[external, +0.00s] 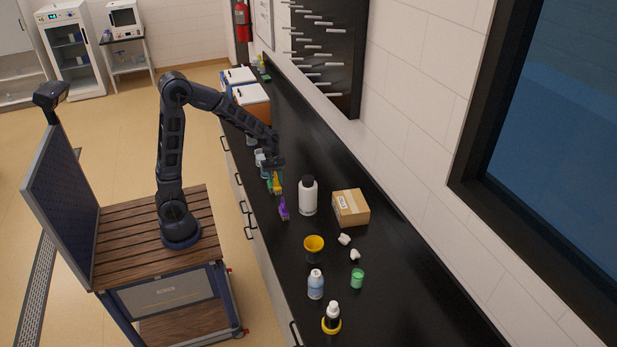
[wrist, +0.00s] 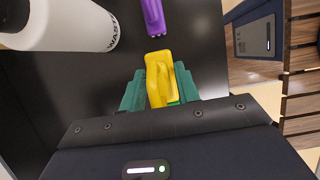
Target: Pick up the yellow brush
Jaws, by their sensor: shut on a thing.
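The yellow brush (wrist: 159,78) is between the two green fingers of my gripper (wrist: 160,92) in the wrist view. The fingers are shut on it, one on each side. In the external view the yellow brush (external: 277,186) shows just below my gripper (external: 273,172), over the black counter. I cannot tell whether the brush touches the counter.
A purple brush (external: 284,209) lies just in front of the yellow one. A white bottle (external: 308,197) and a cardboard box (external: 351,208) stand to the right. A yellow funnel (external: 314,243) and small bottles are nearer on the black counter (external: 400,300).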

